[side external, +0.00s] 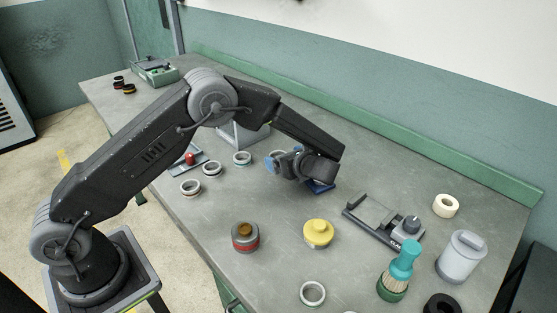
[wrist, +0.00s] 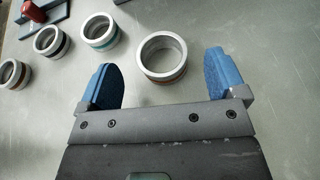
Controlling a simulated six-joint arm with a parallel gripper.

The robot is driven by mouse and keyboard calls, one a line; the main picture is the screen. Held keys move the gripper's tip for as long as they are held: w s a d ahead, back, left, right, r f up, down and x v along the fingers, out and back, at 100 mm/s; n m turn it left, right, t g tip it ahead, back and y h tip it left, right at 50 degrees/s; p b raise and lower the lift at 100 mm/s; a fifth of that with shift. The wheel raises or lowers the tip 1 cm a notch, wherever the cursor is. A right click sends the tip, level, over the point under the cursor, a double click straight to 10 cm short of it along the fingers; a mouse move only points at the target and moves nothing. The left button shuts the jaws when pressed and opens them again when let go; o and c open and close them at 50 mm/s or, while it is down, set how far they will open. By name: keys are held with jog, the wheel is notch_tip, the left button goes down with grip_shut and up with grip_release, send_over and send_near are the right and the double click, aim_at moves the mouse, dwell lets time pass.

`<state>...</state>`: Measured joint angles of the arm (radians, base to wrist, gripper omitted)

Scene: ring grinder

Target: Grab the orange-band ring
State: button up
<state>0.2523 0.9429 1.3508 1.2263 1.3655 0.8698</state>
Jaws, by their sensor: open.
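The orange-band ring (wrist: 163,57) is pale metal with a dull orange-brown band low on its side. It lies flat on the table in the wrist view. My gripper (wrist: 162,72) is open, with one blue finger on each side of the ring and visible gaps between. The ring sits around the fingertips' level in the picture. I cannot tell how high the fingers are above the table.
Other rings lie to the left: a teal-band ring (wrist: 100,31), a dark-band ring (wrist: 51,42) and another ring (wrist: 13,73). A red-knobbed tool (wrist: 36,14) is beyond them. A yellow-topped pot (side external: 318,233) and a grey fixture (side external: 383,220) stand nearer the side camera.

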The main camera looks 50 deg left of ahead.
aim_at(274, 155)
jog(key=x, duration=0.3)
jog(key=c, duration=1.1)
jog(key=shift+w, duration=0.1)
